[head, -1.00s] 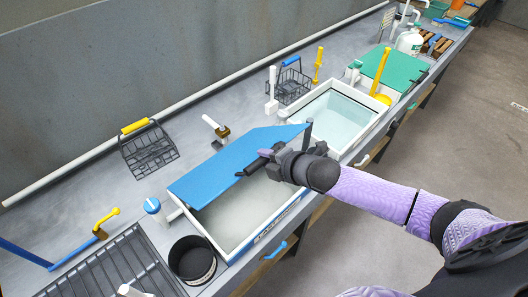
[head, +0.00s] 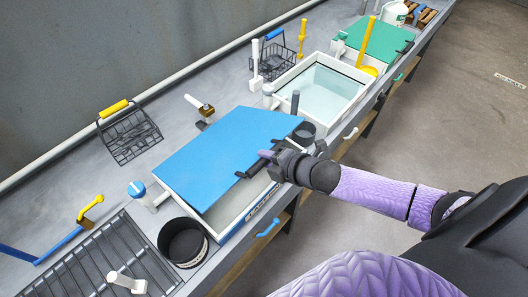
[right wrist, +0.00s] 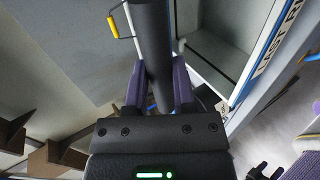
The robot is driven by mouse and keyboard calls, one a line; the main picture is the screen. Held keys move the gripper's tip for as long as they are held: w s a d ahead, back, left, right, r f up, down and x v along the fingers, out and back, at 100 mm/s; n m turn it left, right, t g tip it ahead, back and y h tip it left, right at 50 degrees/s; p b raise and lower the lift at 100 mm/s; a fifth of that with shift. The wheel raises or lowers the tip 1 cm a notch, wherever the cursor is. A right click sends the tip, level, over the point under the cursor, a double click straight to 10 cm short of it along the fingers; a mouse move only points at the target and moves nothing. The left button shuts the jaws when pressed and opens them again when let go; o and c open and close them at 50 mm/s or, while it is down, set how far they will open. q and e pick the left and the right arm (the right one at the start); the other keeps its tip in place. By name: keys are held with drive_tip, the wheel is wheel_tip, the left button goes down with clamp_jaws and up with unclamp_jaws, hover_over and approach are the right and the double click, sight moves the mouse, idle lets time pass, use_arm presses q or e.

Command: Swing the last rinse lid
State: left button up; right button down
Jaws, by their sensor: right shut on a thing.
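The blue lid (head: 225,145) sits over the near rinse tank (head: 232,222) in the head view. It is tilted, its front edge raised above the rim, and a strip of the tank's inside shows below that edge. My right gripper (head: 262,162) is at the lid's front right edge, shut on the lid's dark handle. In the right wrist view, a thick dark bar (right wrist: 153,45) passes between the purple fingers of my right gripper (right wrist: 158,90). Where the bar joins the lid is hidden. My left gripper is not in view.
An open tank with clear water (head: 322,85) and a tank with a green lid (head: 378,42) stand farther along the bench. A black pot (head: 183,243) and a drain rack (head: 95,265) are near the left end.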

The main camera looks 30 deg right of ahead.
wheel_tip(320, 180, down, 8)
drive_tip(key=s+d+b, duration=0.1)
drive_tip(key=s+b, duration=0.1)
drive_tip(key=b, duration=0.3)
drive_tip(key=shift+s, duration=0.3)
drive_tip(key=shift+c, duration=1.8)
unclamp_jaws()
drive_tip(key=shift+r, duration=0.2)
